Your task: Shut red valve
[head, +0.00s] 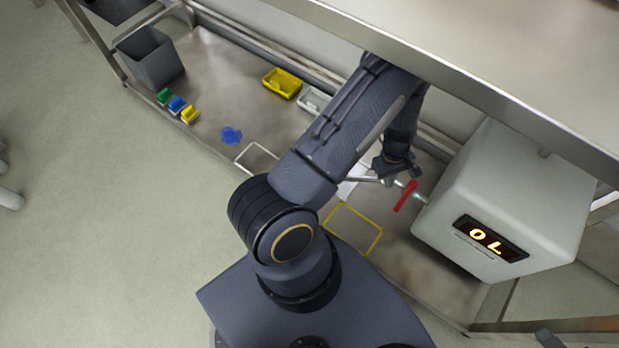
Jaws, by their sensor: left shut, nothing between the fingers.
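The red valve shows as a red lever handle (406,195) on a thin metal pipe at the left side of a pale box. The lever stands at an angle across the pipe. My left gripper (385,174) is shut and empty, just above and left of the lever, close to the pipe. I cannot tell whether it touches the pipe. My left arm covers part of the bench behind it. My right gripper is not in view.
The pale box (500,205) has a lit display reading "0 L". A metal shelf (480,60) hangs over the bench. A yellow frame outline (354,228) lies left of the valve. Yellow bin (283,83), blue item (231,135) and grey bin (150,57) are farther left.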

